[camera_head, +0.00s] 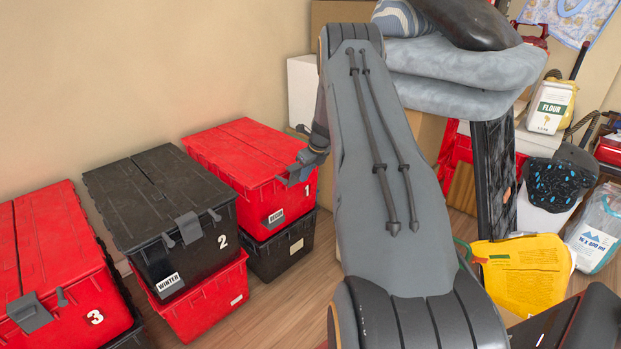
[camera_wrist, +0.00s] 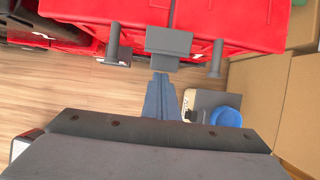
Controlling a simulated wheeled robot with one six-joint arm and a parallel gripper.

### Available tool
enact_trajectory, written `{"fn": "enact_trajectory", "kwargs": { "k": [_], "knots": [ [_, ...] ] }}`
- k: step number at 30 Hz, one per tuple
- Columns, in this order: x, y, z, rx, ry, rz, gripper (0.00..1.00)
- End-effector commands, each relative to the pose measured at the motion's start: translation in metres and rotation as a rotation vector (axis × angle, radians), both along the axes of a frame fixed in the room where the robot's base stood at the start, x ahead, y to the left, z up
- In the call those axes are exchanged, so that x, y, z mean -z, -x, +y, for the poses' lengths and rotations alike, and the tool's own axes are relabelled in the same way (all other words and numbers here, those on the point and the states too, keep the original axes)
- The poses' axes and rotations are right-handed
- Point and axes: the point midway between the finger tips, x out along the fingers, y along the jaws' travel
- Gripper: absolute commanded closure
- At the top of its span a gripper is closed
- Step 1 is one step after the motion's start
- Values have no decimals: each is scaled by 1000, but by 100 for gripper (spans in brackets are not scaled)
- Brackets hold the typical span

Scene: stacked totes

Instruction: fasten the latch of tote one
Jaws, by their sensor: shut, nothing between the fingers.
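Tote one (camera_head: 235,152) is red, marked with a white 1, and sits on a black tote beside the wall. Its grey latch (camera_wrist: 169,42) shows in the wrist view as a plate on the tote's front edge, with a smaller grey piece below it and a grey post on each side. My gripper (camera_wrist: 162,82) is shut and empty, its fingertips just below the latch in that view. I cannot tell whether they touch it. In the head view my gripper (camera_head: 315,155) is at the tote's right front edge and partly hides the latch area.
Black tote two (camera_head: 140,190) stands on a red tote to the left, with red tote three (camera_head: 50,240) nearer. Cardboard boxes (camera_wrist: 300,110) are close on the right in the wrist view. A blue round thing (camera_wrist: 228,117) lies below. Wooden floor (camera_wrist: 100,85) is clear to the left.

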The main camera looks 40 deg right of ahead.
Motion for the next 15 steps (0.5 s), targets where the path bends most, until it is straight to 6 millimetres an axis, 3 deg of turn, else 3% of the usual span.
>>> {"fn": "enact_trajectory", "kwargs": {
  "k": [15],
  "knots": [
    [-10,1,-1,2,-1,0,100]
  ]
}}
